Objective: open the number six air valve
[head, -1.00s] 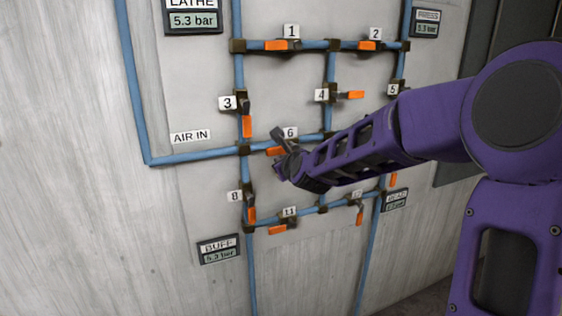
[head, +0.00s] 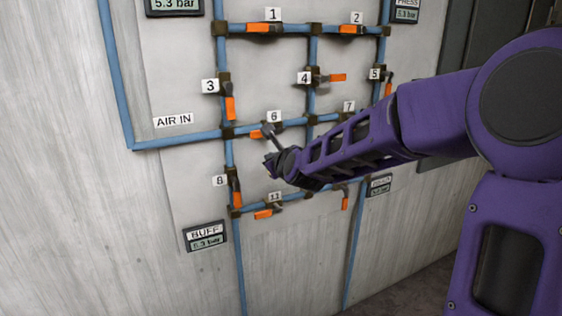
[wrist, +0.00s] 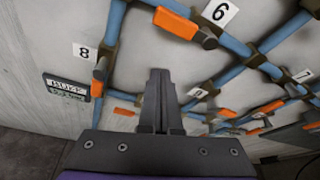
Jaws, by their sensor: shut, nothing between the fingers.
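The number six valve sits on the blue pipe below the label 6 (head: 273,117) in the head view. Its orange handle (head: 255,134) points left and looks roughly in line with the pipe. In the wrist view the same handle (wrist: 178,25) lies above and right of the fingertips, pointing up-left from its dark body. My gripper (head: 269,131) is shut and empty, its dark fingers appearing beside the handle's right end in the head view. In the wrist view the gripper (wrist: 160,74) appears below the handle. I cannot tell whether they touch.
Other orange-handled valves surround it: valve 3 (head: 230,108) up-left, valve 4 (head: 337,77) up-right, valve 8 (head: 236,192) down-left and valve 11 (head: 264,213) below. A BUFF gauge (head: 206,236) hangs lower left. My purple forearm covers the panel's right part.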

